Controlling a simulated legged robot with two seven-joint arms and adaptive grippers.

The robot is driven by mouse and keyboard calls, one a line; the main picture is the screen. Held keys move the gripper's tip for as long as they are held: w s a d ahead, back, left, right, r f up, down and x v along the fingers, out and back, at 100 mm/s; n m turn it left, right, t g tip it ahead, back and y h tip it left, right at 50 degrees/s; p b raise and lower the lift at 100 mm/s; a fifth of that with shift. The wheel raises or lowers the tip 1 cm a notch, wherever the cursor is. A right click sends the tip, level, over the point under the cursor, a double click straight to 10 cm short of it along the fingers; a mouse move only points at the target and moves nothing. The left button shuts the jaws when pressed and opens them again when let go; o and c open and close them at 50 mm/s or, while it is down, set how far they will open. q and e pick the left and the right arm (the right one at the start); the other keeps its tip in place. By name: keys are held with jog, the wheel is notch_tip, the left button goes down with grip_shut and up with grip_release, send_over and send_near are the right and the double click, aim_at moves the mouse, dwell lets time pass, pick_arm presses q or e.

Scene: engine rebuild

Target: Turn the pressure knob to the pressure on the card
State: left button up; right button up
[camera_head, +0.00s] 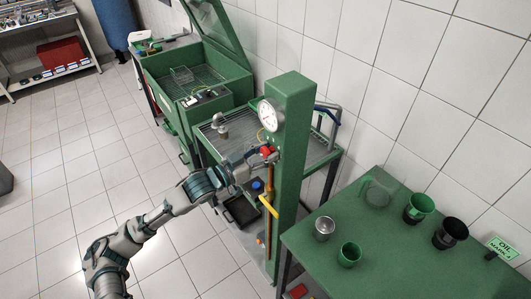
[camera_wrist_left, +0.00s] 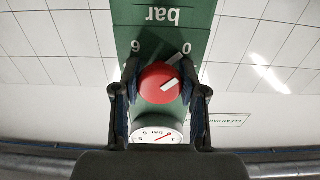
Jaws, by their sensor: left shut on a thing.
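The red pressure knob (camera_wrist_left: 160,83) sits on the front of the green column (camera_head: 290,140), below the round white gauge (camera_head: 270,115). In the wrist view, the panel by the knob bears an upside-down "bar", a 6 and a 0, with a pale line close to the knob's edge. My left gripper (camera_head: 259,157) is shut on the knob, one finger on each side. I cannot make out a card with a pressure. My right gripper is out of view.
A yellow lever (camera_head: 268,207) on an orange pipe sits below the knob. A green table (camera_head: 390,245) with several cups and an oil sign (camera_head: 503,248) stands at right. A green parts washer (camera_head: 195,80) stands behind.

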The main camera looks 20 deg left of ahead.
pick_arm(q)
jog(key=shift+a+f, duration=0.1)
jog(key=shift+f, duration=0.1)
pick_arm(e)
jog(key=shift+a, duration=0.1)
pick_arm(q)
jog(key=shift+m+p, duration=1.1)
jog(key=shift+m, duration=0.1)
jog(key=m+p, duration=0.2)
jog(key=m, duration=0.1)
jog(key=shift+p, duration=0.4)
jog(key=m+p, duration=0.3)
jog(key=m, duration=0.2)
jog(key=m+p, duration=0.2)
jog(key=m, duration=0.1)
jog(key=shift+m, duration=0.3)
jog(key=shift+f+m+p, duration=0.1)
jog(key=shift+m+p, duration=0.65)
jog(key=shift+m, duration=1.05)
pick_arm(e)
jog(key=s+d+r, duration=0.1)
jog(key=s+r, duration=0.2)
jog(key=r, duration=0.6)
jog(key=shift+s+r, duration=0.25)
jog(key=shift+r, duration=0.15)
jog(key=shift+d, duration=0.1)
